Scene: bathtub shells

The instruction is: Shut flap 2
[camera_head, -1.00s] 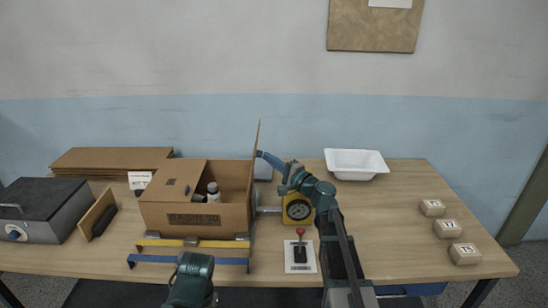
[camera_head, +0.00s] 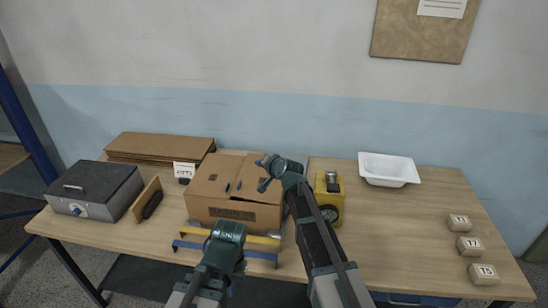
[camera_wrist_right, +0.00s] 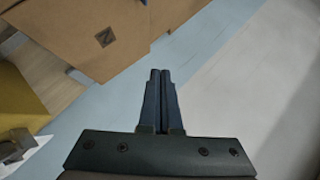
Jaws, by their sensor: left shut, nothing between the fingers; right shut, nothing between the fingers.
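The cardboard box (camera_head: 232,210) stands left of the middle of the table. Its left flap (camera_head: 212,176) lies across the top. A right-hand flap (camera_head: 247,174) now leans down over the opening; a narrow dark gap shows between the two, and the angle is hard to tell. My right gripper (camera_head: 266,172) is shut and empty at this flap's upper right, partly covering it. In the right wrist view its two fingers (camera_wrist_right: 160,82) are together, beside cardboard with a small dark mark (camera_wrist_right: 106,37). My left gripper (camera_head: 230,230) is low in front of the box; its fingertips are hard to see.
A yellow gauge unit (camera_head: 328,190) stands just right of my right arm. Blue and yellow bars (camera_head: 250,238) lie before the box. A brown board (camera_head: 145,200) and grey case (camera_head: 95,188) are left. A white tray (camera_head: 388,170) and small blocks (camera_head: 470,246) are right.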

